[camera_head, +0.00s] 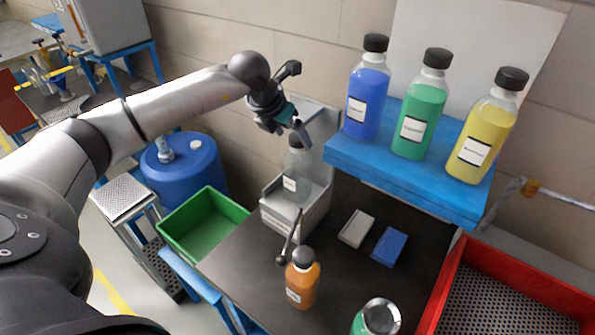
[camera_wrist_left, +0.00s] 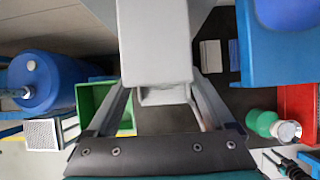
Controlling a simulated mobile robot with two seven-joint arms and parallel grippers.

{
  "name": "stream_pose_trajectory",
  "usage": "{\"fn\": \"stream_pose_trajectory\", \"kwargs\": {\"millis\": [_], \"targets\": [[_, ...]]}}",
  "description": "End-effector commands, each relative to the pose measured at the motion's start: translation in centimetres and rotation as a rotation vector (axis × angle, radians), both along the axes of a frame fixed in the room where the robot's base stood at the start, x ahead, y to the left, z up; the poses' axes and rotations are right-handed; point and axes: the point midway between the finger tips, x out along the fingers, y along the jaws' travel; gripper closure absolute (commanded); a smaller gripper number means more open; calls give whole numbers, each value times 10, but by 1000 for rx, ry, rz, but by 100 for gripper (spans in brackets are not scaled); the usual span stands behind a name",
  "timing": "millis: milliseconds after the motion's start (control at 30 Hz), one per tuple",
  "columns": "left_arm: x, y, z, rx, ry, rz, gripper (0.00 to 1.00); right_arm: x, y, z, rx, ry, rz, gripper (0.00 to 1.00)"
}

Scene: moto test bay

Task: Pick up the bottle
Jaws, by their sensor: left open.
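A clear grey bottle (camera_head: 297,178) stands upright in a grey stand (camera_head: 285,219) on the dark bench. My left gripper (camera_head: 297,130) is open at the top of this bottle and hides part of its neck and cap. I cannot tell whether it touches. In the left wrist view the open fingers (camera_wrist_left: 160,103) point toward a pale grey block-like part; I cannot make out the bottle there. Blue (camera_head: 367,92), green (camera_head: 421,108) and yellow (camera_head: 484,130) bottles with black caps stand on a blue shelf (camera_head: 410,181). An orange bottle (camera_head: 302,281) stands on the bench.
A green bottle with a silver top (camera_head: 377,318) is at the front. A white block (camera_head: 356,229) and a blue block (camera_head: 389,246) lie on the bench. A green bin (camera_head: 203,224) and blue drum (camera_head: 187,170) are left, a red tray (camera_head: 443,290) right. A dark rod is beside the stand.

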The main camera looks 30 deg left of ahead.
Motion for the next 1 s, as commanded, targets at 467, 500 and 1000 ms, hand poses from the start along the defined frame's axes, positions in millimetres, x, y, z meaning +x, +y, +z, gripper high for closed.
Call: {"fn": "stream_pose_trajectory", "kwargs": {"millis": [467,500,1000], "targets": [[13,-1,-24,0,-1,-1,13,1,0,6,-1,-1,-1,50],[13,-1,-24,0,-1,-1,13,1,0,6,0,-2,-1,50],[13,-1,-23,0,-1,-1,69,1,0,6,1,-2,-1,50]]}}
